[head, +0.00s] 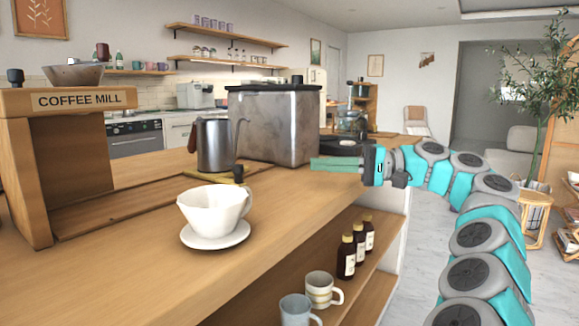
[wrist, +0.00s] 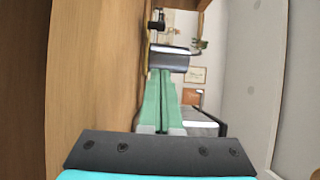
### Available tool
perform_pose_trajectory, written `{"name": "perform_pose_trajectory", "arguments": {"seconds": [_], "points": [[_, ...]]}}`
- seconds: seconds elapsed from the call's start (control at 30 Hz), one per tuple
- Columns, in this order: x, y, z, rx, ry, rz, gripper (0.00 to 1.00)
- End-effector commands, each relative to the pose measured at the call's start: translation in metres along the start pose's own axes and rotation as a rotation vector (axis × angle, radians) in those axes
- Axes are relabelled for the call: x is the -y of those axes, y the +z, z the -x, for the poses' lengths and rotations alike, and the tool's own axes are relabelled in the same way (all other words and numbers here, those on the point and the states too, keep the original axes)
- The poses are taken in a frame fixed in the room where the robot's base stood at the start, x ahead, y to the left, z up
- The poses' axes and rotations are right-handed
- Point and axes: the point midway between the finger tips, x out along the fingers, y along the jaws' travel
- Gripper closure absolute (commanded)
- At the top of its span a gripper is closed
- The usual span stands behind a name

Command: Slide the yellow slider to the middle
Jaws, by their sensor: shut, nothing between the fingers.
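The fingers are together and empty. In the wrist view my gripper (wrist: 164,75) also shows closed fingers, with a dark and silver object beyond the tips.
A white dripper cup (head: 212,208) on a saucer (head: 215,240) stands at the front of the wooden counter (head: 130,260). A metal machine (head: 275,125) stands behind my fingers. The wooden coffee mill (head: 25,170) is at the left. Bottles and mugs sit on the shelf below.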

Motion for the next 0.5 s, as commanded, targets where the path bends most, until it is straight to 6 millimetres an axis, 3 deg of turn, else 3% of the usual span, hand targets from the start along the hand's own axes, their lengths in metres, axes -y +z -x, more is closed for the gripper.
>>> {"name": "perform_pose_trajectory", "arguments": {"seconds": [0.17, 0.5], "points": [[-0.002, 0.001, -0.024, 0.004, 0.000, 0.000, 1.00], [-0.001, 0.001, -0.091, 0.003, -0.001, -0.003, 1.00]]}}
